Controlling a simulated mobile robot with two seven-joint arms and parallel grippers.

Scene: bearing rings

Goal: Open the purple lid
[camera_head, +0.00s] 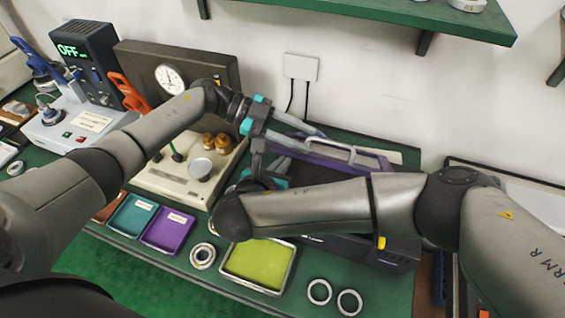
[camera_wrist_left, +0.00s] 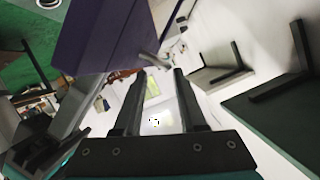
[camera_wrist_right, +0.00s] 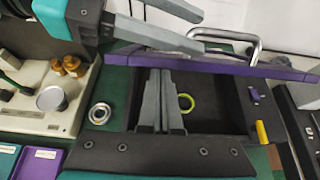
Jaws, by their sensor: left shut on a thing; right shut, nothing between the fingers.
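The purple lid (camera_head: 345,160) is tilted up at the back of a dark box (camera_head: 318,172). In the right wrist view the lid (camera_wrist_right: 225,63) is nearly edge-on, with its metal handle (camera_wrist_right: 232,33) above. My left gripper (camera_head: 318,138) is shut on the handle; the lid's purple underside or face (camera_wrist_left: 100,35) fills the upper left of the left wrist view. My right gripper (camera_wrist_right: 163,75) is shut and empty, in front of the open box. In the head view my right arm hides much of it and the box. A yellow-green ring (camera_wrist_right: 186,103) shows inside the box.
A yellow-green tray (camera_head: 258,263) and several metal rings (camera_head: 203,256) lie in front. Purple (camera_head: 168,230) and teal (camera_head: 132,215) bins stand left of them. A dial-gauge device (camera_head: 190,175) stands left of the box. A green shelf (camera_head: 400,15) hangs above.

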